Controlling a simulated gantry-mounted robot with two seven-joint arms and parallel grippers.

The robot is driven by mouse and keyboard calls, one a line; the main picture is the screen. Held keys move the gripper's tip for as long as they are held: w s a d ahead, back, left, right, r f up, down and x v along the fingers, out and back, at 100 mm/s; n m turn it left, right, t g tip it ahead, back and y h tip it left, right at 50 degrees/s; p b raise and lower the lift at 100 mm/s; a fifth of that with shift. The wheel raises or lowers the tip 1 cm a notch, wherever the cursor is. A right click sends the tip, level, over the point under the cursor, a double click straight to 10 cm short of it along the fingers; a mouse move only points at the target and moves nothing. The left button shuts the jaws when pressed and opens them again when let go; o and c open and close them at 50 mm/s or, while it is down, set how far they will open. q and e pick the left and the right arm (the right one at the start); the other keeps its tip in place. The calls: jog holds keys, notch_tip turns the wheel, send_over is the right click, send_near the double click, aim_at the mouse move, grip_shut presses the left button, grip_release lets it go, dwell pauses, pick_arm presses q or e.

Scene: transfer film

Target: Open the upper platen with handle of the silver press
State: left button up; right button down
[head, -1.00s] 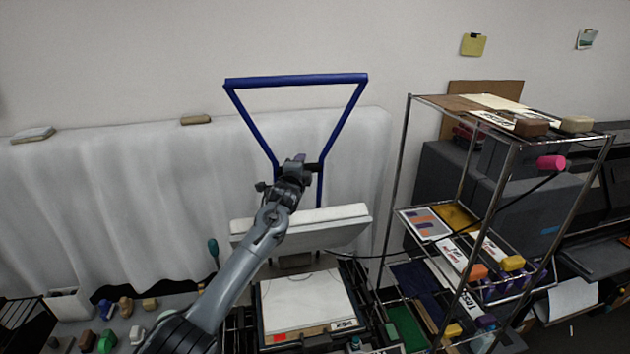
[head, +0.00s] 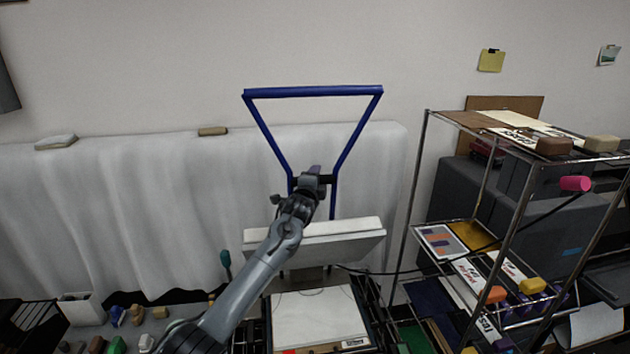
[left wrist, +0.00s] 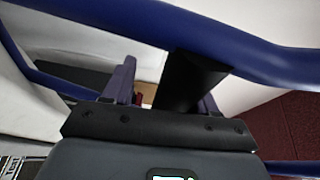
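The press's blue handle frame (head: 313,91) stands up against the wall in the head view. Below it the upper platen (head: 325,250) is raised and tilted above the lower platen (head: 318,318), with a clear gap between them. My left gripper (head: 318,178) is between the handle's two side bars, by a short dark crosspiece. In the left wrist view, the left gripper's fingers (left wrist: 163,95) are apart, with background showing between them. A black bar (left wrist: 190,85) runs from the blue handle (left wrist: 220,50) down to near one finger. Firm contact cannot be told. My right gripper is not in view.
A metal rack (head: 413,200) with trays and blocks stands close to the right of the press. A dark cable runs from the press toward it. A white draped sheet (head: 110,210) is behind, and small blocks (head: 118,345) lie at lower left.

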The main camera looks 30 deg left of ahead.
pick_arm(q)
jog(key=shift+s+r, duration=0.1)
jog(key=shift+s, duration=0.4)
jog(key=b+v, duration=0.3)
jog(key=v, duration=0.7)
jog(key=shift+w+d, duration=0.1)
jog(key=shift+d, duration=0.05)
